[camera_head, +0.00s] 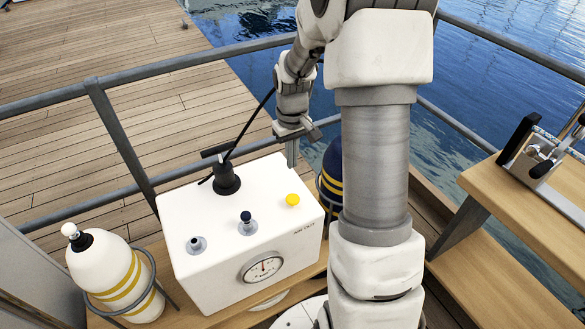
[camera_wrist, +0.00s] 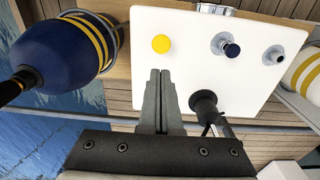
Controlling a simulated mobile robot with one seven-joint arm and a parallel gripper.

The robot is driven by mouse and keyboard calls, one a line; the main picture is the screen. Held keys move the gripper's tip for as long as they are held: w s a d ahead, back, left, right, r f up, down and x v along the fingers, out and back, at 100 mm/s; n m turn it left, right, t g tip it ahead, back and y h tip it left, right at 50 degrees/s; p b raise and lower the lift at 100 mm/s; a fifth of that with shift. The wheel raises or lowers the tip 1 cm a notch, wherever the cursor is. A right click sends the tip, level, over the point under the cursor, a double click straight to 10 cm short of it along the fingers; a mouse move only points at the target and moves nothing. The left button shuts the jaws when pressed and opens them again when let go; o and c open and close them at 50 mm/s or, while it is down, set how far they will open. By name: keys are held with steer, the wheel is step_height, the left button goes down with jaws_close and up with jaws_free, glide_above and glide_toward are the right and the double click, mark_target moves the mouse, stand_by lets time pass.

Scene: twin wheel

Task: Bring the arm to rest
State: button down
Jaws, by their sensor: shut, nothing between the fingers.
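My arm (camera_head: 376,160) rises at the centre right of the head view and folds over at the top. My gripper (camera_head: 291,155) hangs down beside the back right part of a white box (camera_head: 215,275). In the wrist view my gripper (camera_wrist: 161,75) is shut, its two fingers together with nothing between them. I cannot tell whether the fingertips touch the box.
The box carries a yellow button (camera_head: 292,200), a dark knob (camera_head: 246,217), a black lever (camera_head: 227,180) and a gauge (camera_head: 263,267). A white bottle (camera_head: 105,270) stands left, a blue one (camera_head: 332,165) behind right. Railings (camera_head: 190,62) and a wooden bench (camera_head: 530,200) border the space.

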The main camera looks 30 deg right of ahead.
steer(key=shift+r, duration=0.3)
steer(key=s+a+r+t+p, duration=0.1)
steer(key=s+a+r, duration=0.2)
steer(key=r, duration=0.5)
steer(key=s+a+r+t+p, duration=0.1)
steer(key=s+a+r+p, duration=0.15)
steer(key=r, duration=0.45)
steer(key=s+a+r+t+p, duration=0.1)
steer(key=s+a+r, duration=0.2)
steer(key=s+r, duration=0.2)
steer(key=s+a+r+t+p, duration=0.1)
steer(key=s+r, duration=0.4)
steer(key=s, duration=0.5)
steer(key=a+t, duration=0.1)
steer(key=a, duration=0.1)
steer(key=shift+a+r+p, duration=0.15)
steer(key=shift+a+p, duration=0.15)
